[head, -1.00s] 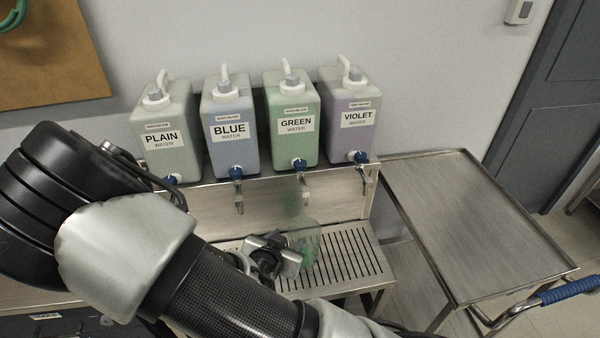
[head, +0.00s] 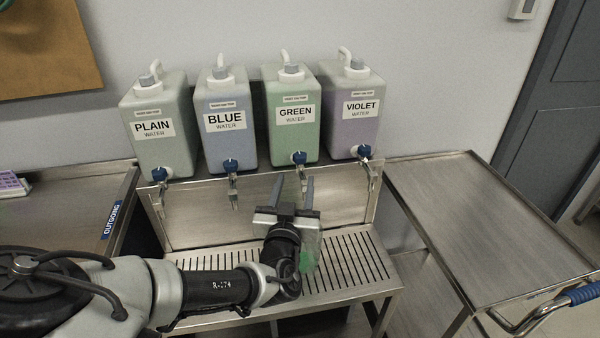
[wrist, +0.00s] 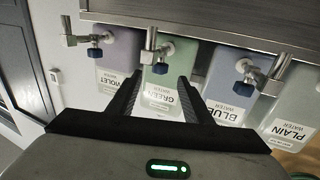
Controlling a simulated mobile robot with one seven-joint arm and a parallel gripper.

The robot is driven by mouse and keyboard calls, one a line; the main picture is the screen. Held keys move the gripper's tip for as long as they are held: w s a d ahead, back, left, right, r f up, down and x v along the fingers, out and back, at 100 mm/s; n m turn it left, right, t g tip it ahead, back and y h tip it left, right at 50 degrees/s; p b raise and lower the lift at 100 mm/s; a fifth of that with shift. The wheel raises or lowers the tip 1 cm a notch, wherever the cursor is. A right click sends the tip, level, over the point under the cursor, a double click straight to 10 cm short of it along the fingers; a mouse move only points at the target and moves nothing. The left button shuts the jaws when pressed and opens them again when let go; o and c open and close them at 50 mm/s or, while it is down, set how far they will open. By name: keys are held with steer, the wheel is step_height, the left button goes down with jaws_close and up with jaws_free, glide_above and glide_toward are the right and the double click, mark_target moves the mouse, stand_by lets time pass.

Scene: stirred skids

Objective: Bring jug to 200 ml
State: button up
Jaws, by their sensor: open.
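A clear jug (head: 308,262) with some green liquid low in it stands on the slotted drip tray (head: 352,284), below the green water tap. My arm and gripper partly hide it, and I cannot read its level or any scale. My gripper (head: 293,190) is open and empty in front of the green water container (head: 291,135), its fingers pointing towards the green tap (head: 298,160). In the wrist view the open fingers (wrist: 158,82) lie either side of the green label, with the green tap (wrist: 155,58) just beyond the tips. I see no stream.
The plain (head: 160,145), blue (head: 228,140) and violet (head: 352,125) water containers stand on the same shelf, each with a blue-handled tap. A bare metal cart (head: 480,215) stands right. An outgoing table (head: 75,215) is left, with a purple device (head: 12,185).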

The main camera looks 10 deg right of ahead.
mark_target(299, 162)
steer(key=x, duration=1)
steer(key=shift+w, duration=0.1)
steer(key=c, duration=1.1)
